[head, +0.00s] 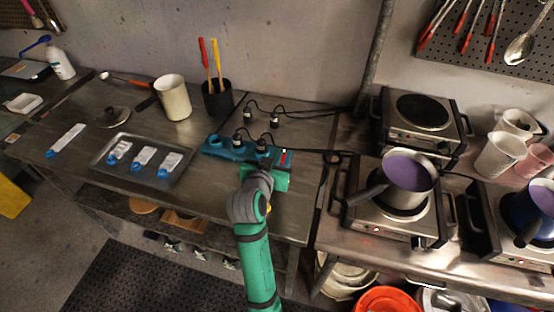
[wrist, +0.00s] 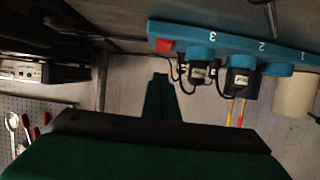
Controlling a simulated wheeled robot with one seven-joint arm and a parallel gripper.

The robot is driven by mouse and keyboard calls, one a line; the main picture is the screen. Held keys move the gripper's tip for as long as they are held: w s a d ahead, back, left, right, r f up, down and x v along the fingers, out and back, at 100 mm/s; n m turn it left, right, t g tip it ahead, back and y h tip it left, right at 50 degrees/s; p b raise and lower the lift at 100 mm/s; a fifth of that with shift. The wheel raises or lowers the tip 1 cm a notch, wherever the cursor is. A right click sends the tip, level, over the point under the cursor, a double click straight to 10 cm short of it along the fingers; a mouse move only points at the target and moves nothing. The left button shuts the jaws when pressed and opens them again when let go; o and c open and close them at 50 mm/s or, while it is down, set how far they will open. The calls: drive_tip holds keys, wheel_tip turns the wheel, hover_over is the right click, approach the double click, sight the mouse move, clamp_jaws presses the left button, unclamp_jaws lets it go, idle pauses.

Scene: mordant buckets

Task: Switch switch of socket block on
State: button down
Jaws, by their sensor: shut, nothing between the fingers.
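The teal socket block (head: 226,148) lies on the metal table near the wall, with black plugs in it. Its red switch (head: 285,151) is at the right end in the head view. In the wrist view the block (wrist: 225,40) shows numbers 3, 2 and 1, and the red switch (wrist: 164,46) is beside the 3. My gripper (wrist: 161,77) is shut and empty, its tips just below the switch in the wrist picture. I cannot tell whether they touch it. In the head view my green hand hides the tips. The switch's position is unclear.
Black cables (head: 320,112) run right from the plugs toward the hot plates (head: 423,115). A black cup (head: 217,99) with red and yellow handles and a cream cup (head: 173,98) stand behind the block. A metal tray (head: 127,178) with packets lies left.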

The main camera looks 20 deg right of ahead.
drive_tip(key=f+v, duration=0.1)
drive_tip(key=v, duration=0.9)
drive_tip(key=shift+s+a, duration=0.2)
drive_tip(key=shift+s, duration=0.15)
drive_tip(key=shift+f, duration=0.1)
